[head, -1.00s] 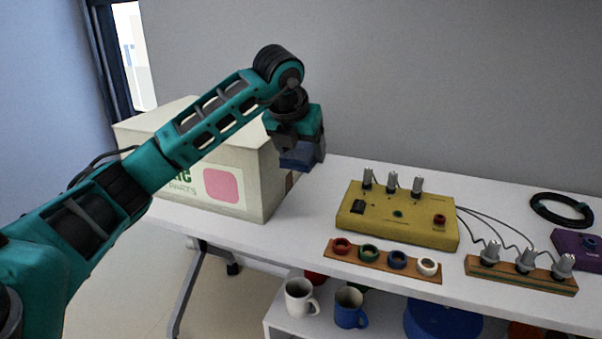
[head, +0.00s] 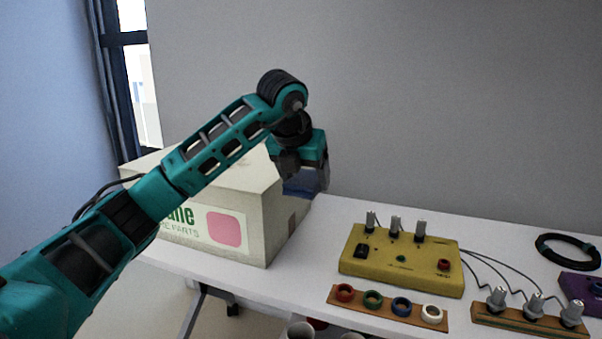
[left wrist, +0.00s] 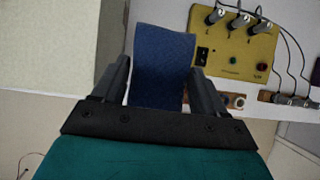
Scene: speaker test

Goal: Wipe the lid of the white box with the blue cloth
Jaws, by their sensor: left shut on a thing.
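The white box (head: 284,230) stands on the left part of the table, with green lettering and a pink square on its front. My left arm crosses in front of it and hides part of the lid (head: 240,177). My left gripper (head: 304,176) is at the box's right end, near lid height. It is shut on the blue cloth (head: 300,188), which is mostly hidden by the fingers there. In the left wrist view the cloth (left wrist: 163,62) sticks out between the fingers, and the box (left wrist: 45,45) lies to the left. I cannot tell whether the cloth touches the box. My right gripper is out of view.
A yellow panel (head: 400,270) with knobs stands right of the box. In front of it is a wooden strip with coloured rings (head: 373,300). Farther right are another strip with plugs (head: 534,309), a black cable coil (head: 567,251) and a purple unit (head: 580,286).

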